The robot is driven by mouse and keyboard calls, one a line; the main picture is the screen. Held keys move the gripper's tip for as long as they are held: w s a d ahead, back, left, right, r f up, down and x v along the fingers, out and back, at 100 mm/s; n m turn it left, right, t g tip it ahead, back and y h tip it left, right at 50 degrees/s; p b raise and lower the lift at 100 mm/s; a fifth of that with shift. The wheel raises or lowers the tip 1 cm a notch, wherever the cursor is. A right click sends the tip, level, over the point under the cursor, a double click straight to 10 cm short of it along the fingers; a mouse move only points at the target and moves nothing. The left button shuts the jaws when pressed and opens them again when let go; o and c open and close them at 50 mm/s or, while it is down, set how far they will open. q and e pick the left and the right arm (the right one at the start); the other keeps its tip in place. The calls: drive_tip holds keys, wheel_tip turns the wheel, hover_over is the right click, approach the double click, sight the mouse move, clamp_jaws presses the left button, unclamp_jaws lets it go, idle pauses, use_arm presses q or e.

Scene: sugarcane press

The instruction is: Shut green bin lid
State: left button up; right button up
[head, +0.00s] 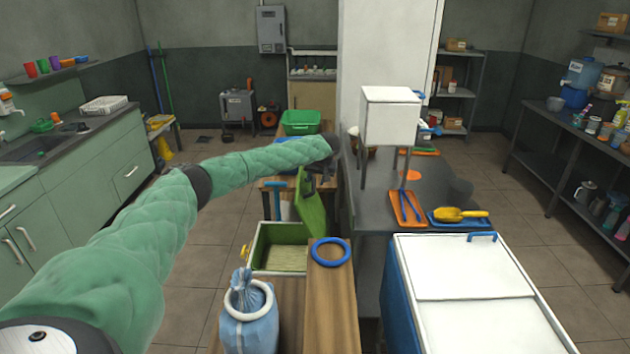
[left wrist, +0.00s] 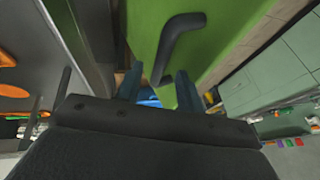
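The green bin (head: 262,247) stands low in the middle of the head view, with a pale rim and a slatted-looking floor inside. Its green lid (head: 312,215) is raised, standing steeply at the bin's right side. My left gripper (head: 318,172) is at the lid's upper edge, partly hidden by my arm. In the left wrist view the lid (left wrist: 215,35) fills the upper middle, with a dark bent handle (left wrist: 178,38) on it. My left gripper (left wrist: 157,88) has its two fingers apart there, near the handle's lower end; I cannot tell if they touch it. My right gripper is not in view.
A blue ring (head: 331,252) lies on the wooden surface right of the bin. A blue sack or jar (head: 248,318) stands in front. A white-lidded chest (head: 475,290) is at the front right. A grey table (head: 380,205) with orange and blue trays is beside the lid.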

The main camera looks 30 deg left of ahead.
use_arm(q)
drive_tip(key=shift+x, duration=1.15)
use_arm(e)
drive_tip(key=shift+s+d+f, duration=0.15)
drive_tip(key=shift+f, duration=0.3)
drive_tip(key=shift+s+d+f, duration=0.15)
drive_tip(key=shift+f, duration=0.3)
use_arm(q)
clamp_jaws()
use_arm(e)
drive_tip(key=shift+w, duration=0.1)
use_arm(q)
drive_tip(key=shift+a, duration=0.15)
